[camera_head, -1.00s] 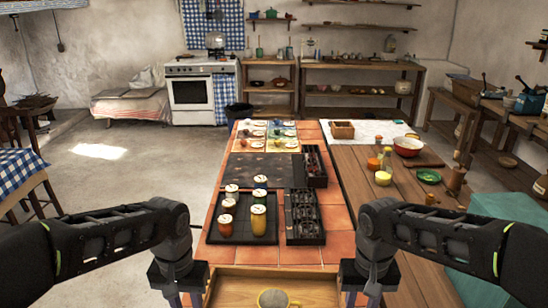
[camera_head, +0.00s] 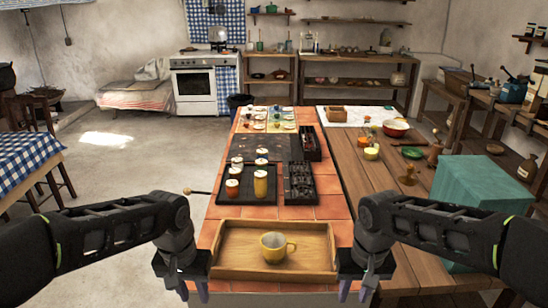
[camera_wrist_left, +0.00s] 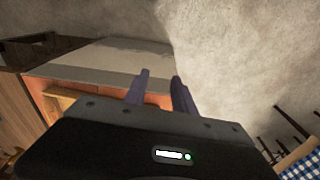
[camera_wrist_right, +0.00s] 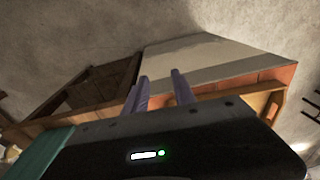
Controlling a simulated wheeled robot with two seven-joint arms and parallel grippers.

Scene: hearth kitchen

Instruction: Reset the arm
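My left gripper (camera_head: 190,292) hangs fingers-down at the left front corner of the wooden tray (camera_head: 230,270). My right gripper (camera_head: 356,291) hangs the same way at the tray's right front corner. In the left wrist view the left fingers (camera_wrist_left: 160,78) stand apart with nothing between them. In the right wrist view the right fingers (camera_wrist_right: 160,80) are also apart and empty. A yellow mug (camera_head: 272,249) stands upright in the wooden tray, between the two grippers and touched by neither. Both arms are bent alike, roughly mirrored.
Behind the tray, a black tray (camera_head: 247,196) holds several lidded jars, beside a dark compartment box (camera_head: 299,184). A teal box (camera_head: 485,205) stands near my right arm. A red bowl (camera_head: 395,128) and green dish (camera_head: 412,153) sit on the wooden counter. Open floor lies left.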

